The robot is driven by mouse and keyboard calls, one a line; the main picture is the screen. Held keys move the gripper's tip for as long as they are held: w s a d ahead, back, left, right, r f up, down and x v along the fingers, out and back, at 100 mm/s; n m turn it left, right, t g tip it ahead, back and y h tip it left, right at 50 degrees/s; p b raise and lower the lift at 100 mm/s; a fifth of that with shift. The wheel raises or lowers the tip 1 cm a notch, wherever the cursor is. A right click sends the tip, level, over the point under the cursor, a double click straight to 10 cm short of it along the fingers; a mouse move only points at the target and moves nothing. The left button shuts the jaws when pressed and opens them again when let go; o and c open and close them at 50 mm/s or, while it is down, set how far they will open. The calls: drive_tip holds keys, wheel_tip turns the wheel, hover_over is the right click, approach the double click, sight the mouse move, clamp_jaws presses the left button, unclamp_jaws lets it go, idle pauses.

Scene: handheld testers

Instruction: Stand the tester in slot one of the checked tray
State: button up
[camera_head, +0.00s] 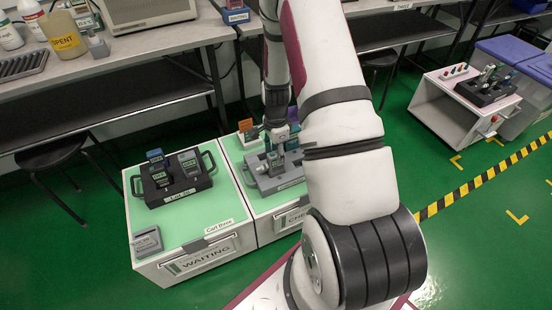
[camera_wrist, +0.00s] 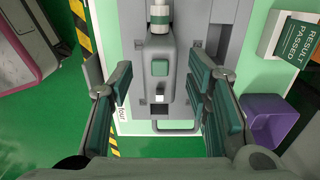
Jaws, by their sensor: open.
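A grey tester (camera_wrist: 166,62) with a green button and a pale knob is at the grey tray (camera_wrist: 205,15) in the wrist view. My gripper (camera_wrist: 160,88) is open, with its green-padded fingers apart on both sides of the tester. Whether either pad touches it is unclear. In the head view, my gripper (camera_head: 280,142) is low over the grey tray (camera_head: 290,183) on the right cart, whose label begins "CHE". The tester there (camera_head: 274,161) is partly hidden by my gripper. The slot numbers are not readable.
The left cart, labelled "WAITING" (camera_head: 205,257), carries a black tray (camera_head: 180,198) with several testers and a small grey device (camera_head: 147,242). A purple bin (camera_wrist: 268,120) and a "RESULT PASSED" sign (camera_wrist: 297,40) stand right of the tray. Benches line the back.

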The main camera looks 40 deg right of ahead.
wheel_tip(320, 180, up, 5)
drive_tip(key=shift+r+p, duration=0.1)
drive_tip(key=shift+p, duration=0.6)
drive_tip(key=shift+a+r, duration=0.1)
drive_tip(key=shift+r, duration=0.15)
drive_tip(key=s+a+r+n, duration=0.3)
drive_tip(key=a+r+n, duration=0.3)
drive_tip(key=r, duration=0.7)
drive_tip(key=s+a+r+n, duration=0.4)
drive_tip(key=a+r, duration=0.4)
drive_tip(key=r, duration=0.4)
drive_tip(key=s+a+r+n, duration=0.2)
drive_tip(key=s+r+n, duration=0.1)
drive_tip(key=s, duration=0.4)
drive_tip(key=s+a+r+n, duration=0.2)
drive_tip(key=s+a+n, duration=0.1)
drive_tip(key=s, duration=0.5)
drive_tip(key=s+a+r+n, duration=0.3)
drive_tip(key=s+n, duration=0.2)
drive_tip(key=s, duration=0.2)
drive_tip(key=shift+s+r, duration=0.15)
drive_tip(key=shift+r, duration=0.15)
